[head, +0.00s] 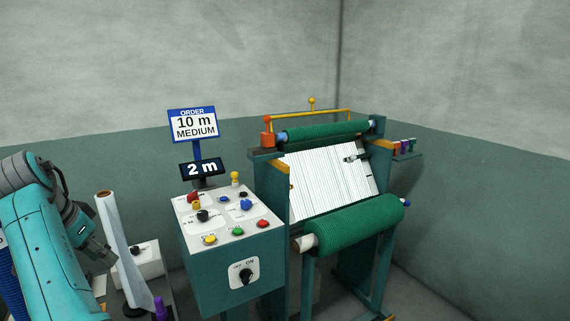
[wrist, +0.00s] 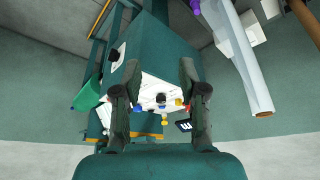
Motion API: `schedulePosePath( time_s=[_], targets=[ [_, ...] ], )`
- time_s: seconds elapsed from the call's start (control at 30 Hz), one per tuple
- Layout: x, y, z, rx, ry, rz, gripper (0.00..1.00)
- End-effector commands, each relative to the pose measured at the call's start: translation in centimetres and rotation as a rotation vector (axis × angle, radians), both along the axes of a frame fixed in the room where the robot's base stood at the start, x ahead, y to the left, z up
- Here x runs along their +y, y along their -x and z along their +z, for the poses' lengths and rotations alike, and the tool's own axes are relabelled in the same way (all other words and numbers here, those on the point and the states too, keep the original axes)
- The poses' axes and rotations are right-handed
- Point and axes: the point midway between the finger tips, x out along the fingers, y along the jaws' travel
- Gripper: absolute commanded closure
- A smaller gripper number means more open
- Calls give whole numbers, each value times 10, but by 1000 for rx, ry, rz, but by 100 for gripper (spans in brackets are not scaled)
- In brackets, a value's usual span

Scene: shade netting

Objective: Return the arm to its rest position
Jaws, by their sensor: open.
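My teal arm (head: 45,255) stands at the left of the head view, bent downward. My gripper (head: 105,252) points down and to the right, close beside a pale upright roll (head: 121,250) in that view; I cannot tell whether they touch. In the wrist view my gripper (wrist: 160,75) has its two dark fingers spread apart with nothing held between them. The control box (wrist: 158,50) shows beyond the fingers, upside down, and its white button panel lies partly hidden behind them.
The control box (head: 235,268) carries coloured buttons, a knob, a "2 m" display (head: 201,168) and an order sign (head: 194,125) reading 10 m MEDIUM. Right of it stands the netting machine with a green roll (head: 358,224). A white box (head: 147,259) is behind the pale roll.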

Motion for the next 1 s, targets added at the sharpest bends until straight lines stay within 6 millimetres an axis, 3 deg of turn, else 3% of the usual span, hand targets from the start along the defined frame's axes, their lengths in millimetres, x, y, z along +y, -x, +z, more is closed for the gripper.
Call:
schedulePosePath(
  time_s=[0.37, 0.57, 0.77, 1.0],
  targets=[
    [-18, -22, -56, -19, -8, 26, 58],
    [-35, -38, -103, -39, -16, 52, 58],
    [-70, -56, -180, -71, -29, 93, 58],
    [-131, -64, -282, -128, -51, 152, 58]
  ],
)
